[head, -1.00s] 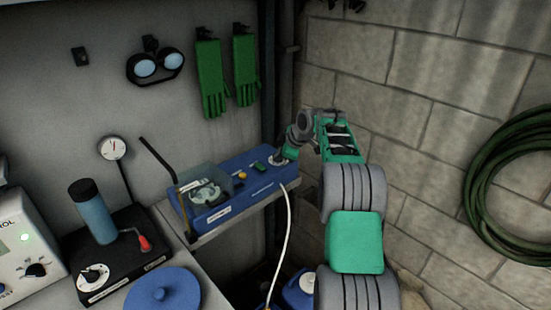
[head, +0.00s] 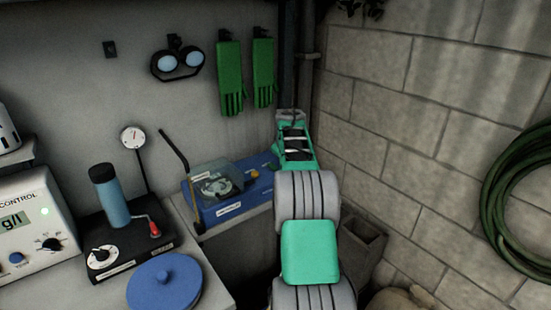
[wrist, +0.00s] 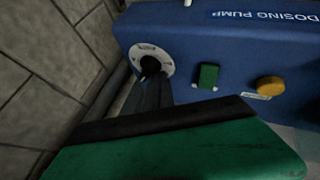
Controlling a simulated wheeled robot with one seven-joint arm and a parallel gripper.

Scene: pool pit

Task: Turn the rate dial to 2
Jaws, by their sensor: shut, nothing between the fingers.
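The blue dosing pump (head: 222,200) sits on a shelf against the wall. Its rate dial (wrist: 144,54), a round white scale plate with a dark knob, is on the pump face at upper left in the wrist view; my arm hides it in the head view. My gripper (wrist: 152,76) is shut, its dark fingertips right at the knob and overlapping its lower part. Whether they touch it cannot be told. The scale figures and the knob's pointer are too small and partly covered to read. In the head view my gripper is hidden behind my arm.
A green switch (wrist: 207,76) and a yellow button (wrist: 271,86) are beside the dial. A block wall (head: 400,130) stands close on the right. A black unit (head: 125,245) with a blue bottle (head: 109,195) and a blue lid (head: 164,284) are on the left bench.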

